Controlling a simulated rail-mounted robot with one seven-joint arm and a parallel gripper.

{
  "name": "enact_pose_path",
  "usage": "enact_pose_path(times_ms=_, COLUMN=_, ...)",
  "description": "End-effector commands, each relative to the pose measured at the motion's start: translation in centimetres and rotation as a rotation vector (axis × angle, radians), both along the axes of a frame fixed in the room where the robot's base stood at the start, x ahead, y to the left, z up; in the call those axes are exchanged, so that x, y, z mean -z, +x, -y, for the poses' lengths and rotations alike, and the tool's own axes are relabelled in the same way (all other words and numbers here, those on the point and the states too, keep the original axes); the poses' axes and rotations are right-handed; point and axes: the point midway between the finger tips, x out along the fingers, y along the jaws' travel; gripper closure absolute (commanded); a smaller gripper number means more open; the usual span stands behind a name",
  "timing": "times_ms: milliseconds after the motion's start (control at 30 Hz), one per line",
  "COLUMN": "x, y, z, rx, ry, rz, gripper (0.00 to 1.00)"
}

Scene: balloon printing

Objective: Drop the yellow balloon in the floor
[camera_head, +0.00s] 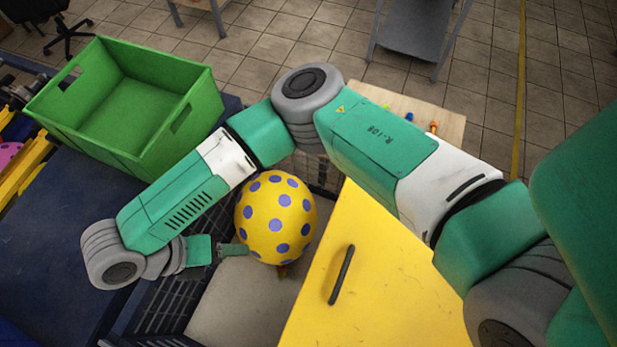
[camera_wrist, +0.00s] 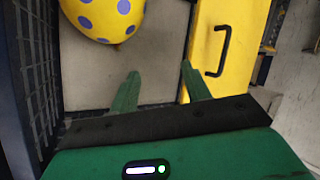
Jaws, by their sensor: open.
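The yellow balloon (camera_head: 275,217) with purple dots is in the middle of the head view, below my arm, with its small knot at the bottom. It also shows, cut off by the top edge, in the wrist view (camera_wrist: 105,14). My gripper (camera_head: 236,249) is at the balloon's left in the head view. In the wrist view my gripper (camera_wrist: 160,70) has its two fingers apart and nothing between them. The balloon is beyond the left fingertip, outside the jaws.
A yellow panel with a black handle (camera_head: 325,285) stands right of the balloon. A dark slatted crate or rack (camera_head: 172,308) is close on the left. A green crate (camera_head: 150,150) sits on a dark blue surface at upper left. A wooden table (camera_head: 440,120) is behind my arm.

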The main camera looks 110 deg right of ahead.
Motion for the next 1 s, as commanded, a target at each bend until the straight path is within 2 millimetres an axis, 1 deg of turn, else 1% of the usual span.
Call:
enact_pose_path(times_ms=33, x=-0.9, y=0.7, z=0.1, rx=-0.003, ry=-0.006, rz=0.001, gripper=0.52)
enact_pose_path(times_ms=100, x=-1.9, y=1.4, z=0.0, rx=-0.002, ry=-0.005, rz=0.001, gripper=0.52)
enact_pose_path(times_ms=200, x=-3.0, y=2.2, z=-0.1, rx=-0.001, ry=-0.003, rz=0.000, gripper=0.52)
enact_pose_path(times_ms=300, x=-3.5, y=2.5, z=-0.2, rx=-0.001, ry=-0.002, rz=0.001, gripper=0.52)
enact_pose_path(times_ms=1000, x=-3.5, y=2.6, z=-0.2, rx=-0.001, ry=-0.001, rz=0.001, gripper=0.52)
